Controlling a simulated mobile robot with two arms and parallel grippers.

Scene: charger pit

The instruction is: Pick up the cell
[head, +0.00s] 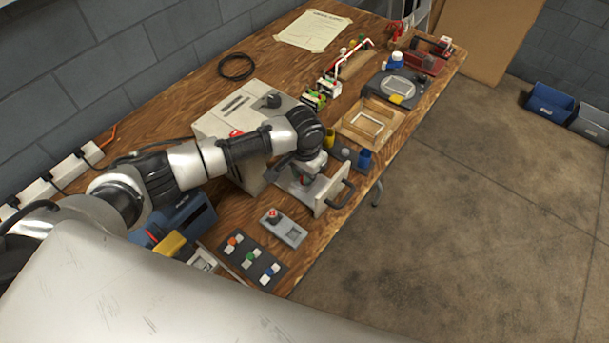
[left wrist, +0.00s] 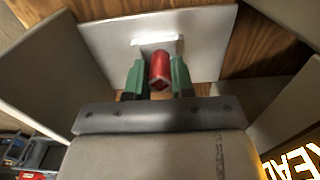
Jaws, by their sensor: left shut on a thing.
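The cell (left wrist: 159,68) is a red cylinder with a dark mark on its near end, seen in the left wrist view. My left gripper (left wrist: 158,82) has green fingers, one on each side of the cell, and is shut on it. Behind the cell is a small white block (left wrist: 158,44) on a pale plate (left wrist: 210,40); I cannot tell whether the cell still touches the block. In the head view my left gripper (head: 302,176) points down into an open drawer (head: 325,192) with a black handle; my own wrist hides most of the cell there. My right gripper is not in view.
The drawer comes out of a pale box (head: 225,118) on the wooden bench (head: 190,110). A grey switch block (head: 284,228) and a dark panel with coloured buttons (head: 252,258) lie nearer me.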

